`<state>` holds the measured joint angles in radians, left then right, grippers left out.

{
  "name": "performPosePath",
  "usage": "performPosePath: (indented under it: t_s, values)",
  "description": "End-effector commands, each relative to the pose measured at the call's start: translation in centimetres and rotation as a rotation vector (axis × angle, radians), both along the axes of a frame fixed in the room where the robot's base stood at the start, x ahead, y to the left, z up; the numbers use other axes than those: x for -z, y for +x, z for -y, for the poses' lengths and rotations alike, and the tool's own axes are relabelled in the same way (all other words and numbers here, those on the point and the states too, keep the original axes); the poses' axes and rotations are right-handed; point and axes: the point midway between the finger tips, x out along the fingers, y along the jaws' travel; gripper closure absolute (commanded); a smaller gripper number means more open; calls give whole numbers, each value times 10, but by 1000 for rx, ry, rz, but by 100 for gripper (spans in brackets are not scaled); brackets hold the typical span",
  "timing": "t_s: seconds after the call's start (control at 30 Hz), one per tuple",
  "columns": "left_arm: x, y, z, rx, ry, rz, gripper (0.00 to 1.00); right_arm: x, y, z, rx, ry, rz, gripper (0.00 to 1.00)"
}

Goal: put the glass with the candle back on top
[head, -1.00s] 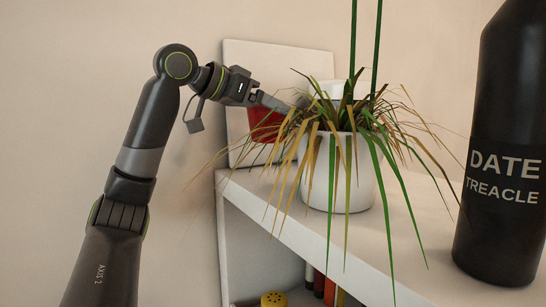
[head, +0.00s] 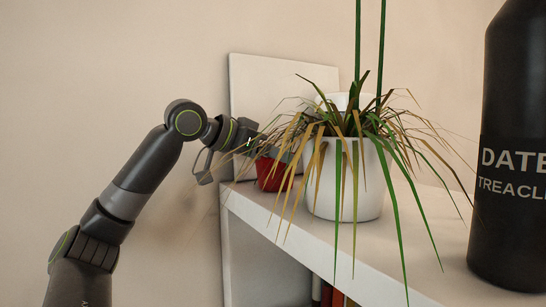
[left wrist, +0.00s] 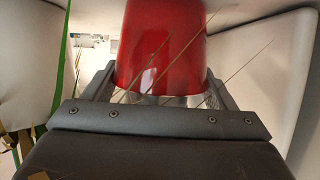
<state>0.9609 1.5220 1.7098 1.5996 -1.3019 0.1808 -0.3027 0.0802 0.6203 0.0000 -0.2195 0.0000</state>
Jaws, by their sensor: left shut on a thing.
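The red glass (head: 271,174) is at the left end of the white shelf top (head: 300,222), in front of a pale square panel. Its base is at or very near the surface; I cannot tell if it touches. Leaves cover part of it, and no candle can be made out inside. My left gripper (head: 272,152) is shut on the glass, coming in from the left. In the left wrist view the red glass (left wrist: 160,45) sits between both fingers, with thin leaves crossing in front. My right gripper is not in view.
A white pot (head: 345,185) with a drooping grassy plant stands just right of the glass, its leaves overhanging my gripper. The pale panel (head: 280,85) leans against the wall behind. A large black bottle (head: 512,160) stands at the right. Shelf top between pot and bottle is clear.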

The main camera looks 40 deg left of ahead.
Motion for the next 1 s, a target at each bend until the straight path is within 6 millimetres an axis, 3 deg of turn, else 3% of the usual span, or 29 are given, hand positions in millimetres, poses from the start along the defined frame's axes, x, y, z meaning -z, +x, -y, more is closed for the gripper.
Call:
performPosePath:
  t_s: [0.1,0.13,0.27,0.63,1.0]
  values:
    - [3,0,0,0,-1,2,51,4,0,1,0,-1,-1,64]
    - [2,0,0,0,0,0,18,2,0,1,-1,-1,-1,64]
    - [2,0,0,0,0,0,1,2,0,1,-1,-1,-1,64]
    - [-1,-5,-2,-3,1,1,0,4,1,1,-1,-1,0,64]
    - [-28,-70,-21,-5,0,3,0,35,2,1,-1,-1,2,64]
